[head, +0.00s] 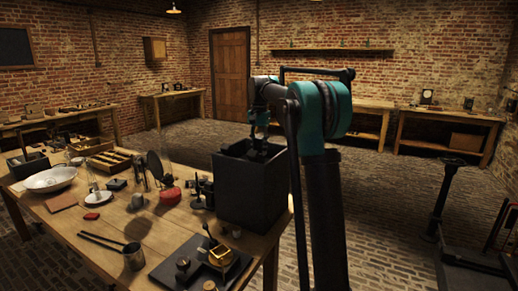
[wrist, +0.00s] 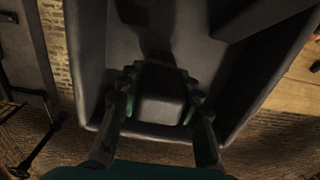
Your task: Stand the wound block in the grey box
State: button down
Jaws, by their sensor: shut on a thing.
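The grey box (head: 250,195) is tall, dark and open-topped, and stands on the near table's right end. In the wrist view its walls (wrist: 92,60) surround my fingers. My gripper (head: 257,152) points down into the box's mouth. In the wrist view my gripper (wrist: 160,82) has a finger on each side of a smooth dark grey block (wrist: 160,108), which I take for the wound block. The gripper is shut on it, and no winding can be made out. In the head view the block is hidden by the box wall. I cannot tell whether it touches the floor.
The wooden table (head: 150,225) left of the box is crowded. It holds a white bowl (head: 50,179), a wooden tray (head: 110,160), a red object (head: 170,195) and a dark board with brass parts (head: 195,265).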

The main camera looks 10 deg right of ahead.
jog(key=shift+f, duration=0.15)
jog(key=c, duration=1.1)
grip_release()
jog(key=shift+o, duration=0.2)
notch_tip(320, 180, up, 12)
jog(key=shift+r, duration=0.2)
